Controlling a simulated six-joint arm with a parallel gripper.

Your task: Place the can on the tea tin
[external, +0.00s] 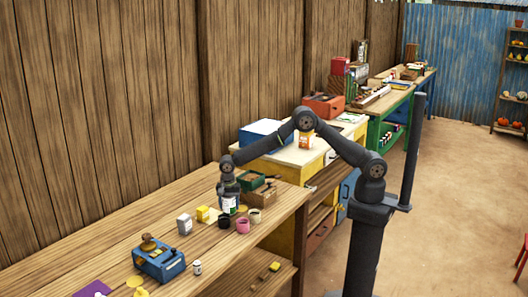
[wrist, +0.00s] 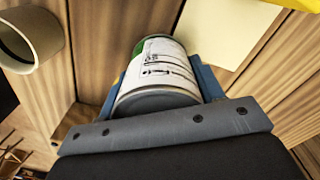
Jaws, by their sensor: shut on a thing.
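The can is a white cylinder with dark print, a green end and a grey end. In the wrist view the can (wrist: 158,75) lies between the two blue-grey fingers of my gripper (wrist: 160,88), which is shut on it. In the external view my gripper (external: 229,194) points down with the can (external: 230,205) in it, over the wooden bench near the cups. I cannot tell whether the can touches the bench. A small grey-white box (external: 184,224) and a yellow box (external: 204,214) stand to its left; I cannot tell which thing is the tea tin.
A dark cup (external: 224,221), a pink cup (external: 242,225) and a pale-rimmed cup (external: 255,216) stand close to the gripper. A green box (external: 252,181) is behind. A blue box (external: 158,260) and a small white jar (external: 197,267) stand nearer the front. The bench's right front is clear.

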